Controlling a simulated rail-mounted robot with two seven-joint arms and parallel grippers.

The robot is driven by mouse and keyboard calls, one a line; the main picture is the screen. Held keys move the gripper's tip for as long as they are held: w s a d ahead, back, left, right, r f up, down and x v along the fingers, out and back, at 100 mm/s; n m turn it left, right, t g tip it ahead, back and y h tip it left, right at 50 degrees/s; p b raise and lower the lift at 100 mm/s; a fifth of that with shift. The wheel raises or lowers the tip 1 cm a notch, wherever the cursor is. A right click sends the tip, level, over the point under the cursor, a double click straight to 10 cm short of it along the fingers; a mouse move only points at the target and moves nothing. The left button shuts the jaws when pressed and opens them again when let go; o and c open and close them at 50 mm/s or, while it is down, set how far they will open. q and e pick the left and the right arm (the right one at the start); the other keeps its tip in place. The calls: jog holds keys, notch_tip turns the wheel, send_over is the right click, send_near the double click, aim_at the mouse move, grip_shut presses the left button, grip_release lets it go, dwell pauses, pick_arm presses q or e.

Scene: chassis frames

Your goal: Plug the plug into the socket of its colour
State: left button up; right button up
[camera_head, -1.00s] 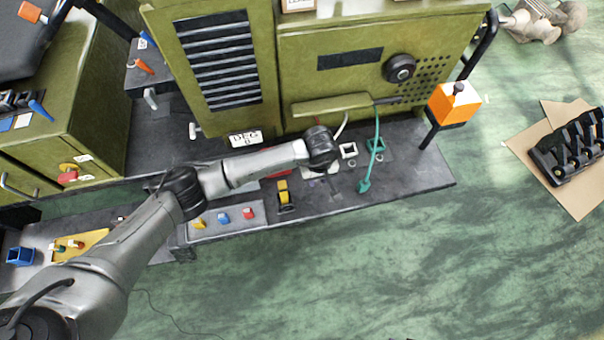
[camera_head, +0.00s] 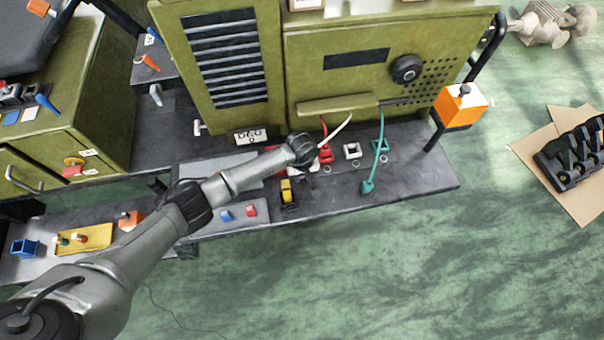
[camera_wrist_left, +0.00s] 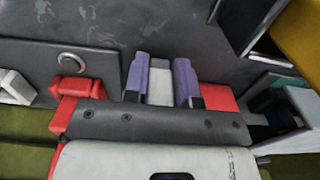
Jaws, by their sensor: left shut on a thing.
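My left gripper (camera_wrist_left: 160,72) has purple fingertips shut on a white plug (camera_wrist_left: 159,88). In the head view a white cable (camera_head: 335,131) runs from the cabinet to my left wrist, which hides most of the gripper. A white socket (camera_head: 352,151) is on the bench right of the gripper; it also shows at the left edge of the wrist view (camera_wrist_left: 15,88). A red plug or socket (camera_head: 325,155) with a red cable is just right of my wrist. A teal plug (camera_head: 367,186) lies on the bench, near a teal socket (camera_head: 381,146). My right gripper is out of view.
A yellow-and-black part (camera_head: 287,191) stands near the bench's front edge. A grey plate with blue and red blocks (camera_head: 251,211) is left of it. The olive cabinet (camera_head: 385,110) rises behind. The bench's right end (camera_head: 425,178) is clear.

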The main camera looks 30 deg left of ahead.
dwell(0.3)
pick_arm(q)
jog(key=shift+f, duration=0.2)
jog(key=o, duration=0.9)
jog(key=shift+r, duration=0.1)
notch_tip(320, 180, up, 12)
jog(key=shift+r+p, duration=0.15)
jog(key=shift+p, duration=0.25)
